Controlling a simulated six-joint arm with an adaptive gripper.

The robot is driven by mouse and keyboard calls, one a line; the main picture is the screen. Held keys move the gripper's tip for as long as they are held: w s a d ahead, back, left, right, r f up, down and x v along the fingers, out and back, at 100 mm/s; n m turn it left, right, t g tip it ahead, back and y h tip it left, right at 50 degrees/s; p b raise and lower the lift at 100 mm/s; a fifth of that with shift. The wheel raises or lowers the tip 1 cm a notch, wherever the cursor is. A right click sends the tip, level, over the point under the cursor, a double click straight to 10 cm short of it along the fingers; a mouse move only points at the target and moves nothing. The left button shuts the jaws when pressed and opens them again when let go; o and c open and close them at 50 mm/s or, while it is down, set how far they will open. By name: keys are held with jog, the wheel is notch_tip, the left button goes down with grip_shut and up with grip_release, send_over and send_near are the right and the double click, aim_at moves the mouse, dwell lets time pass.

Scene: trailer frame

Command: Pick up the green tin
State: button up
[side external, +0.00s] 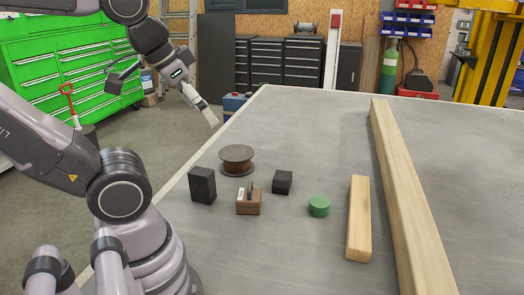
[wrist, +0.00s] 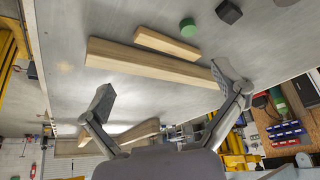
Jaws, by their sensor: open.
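The green tin (side external: 319,206) is a short round can standing on the grey table, between the small black block and the short wooden block. It also shows near the top of the wrist view (wrist: 188,28), with nothing covering it. My gripper (side external: 165,100) is raised at the left, beyond the table's left edge and well away from the tin. In the wrist view my gripper (wrist: 166,84) has its two fingers spread wide with nothing held between them.
Right of the tin lie a short wooden block (side external: 359,222) and a long wooden beam (side external: 405,190). The table's far middle is clear.

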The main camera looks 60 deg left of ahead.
aim_at(323, 207)
jog(key=shift+w, duration=0.1)
jog(key=w+a+f+m+g+y, duration=0.1)
jog(key=w+f+m+g+y, duration=0.4)
jog(key=w, duration=0.6)
jog(key=w+a+f+m+y, duration=0.25)
jog(key=w+f+m, duration=0.4)
jog(key=w, duration=0.45)
jog(key=w+d+f+m+t+y, duration=0.1)
jog(key=w+d+f+m, duration=0.1)
jog(key=f, duration=0.6)
jog(key=w+d+f+m+t+y, duration=0.2)
jog(key=w+f+m, duration=0.2)
jog(key=f+m, duration=0.2)
jog(key=w+d+f+m+t+y, duration=0.1)
jog(key=w+d+f+m+t, duration=0.1)
jog(key=f, duration=0.7)
jog(key=shift+w+d+f+m+y, duration=0.15)
jog(key=shift+w+m, duration=0.3)
jog(key=shift+m, duration=0.05)
jog(key=shift+w+d+f+m+y, duration=0.1)
jog(key=shift+w+f+m, duration=0.05)
jog(key=shift+w+m, duration=0.3)
jog(key=x, duration=1.3)
jog(key=shift+a+f, duration=0.25)
jog(key=shift+f, duration=0.1)
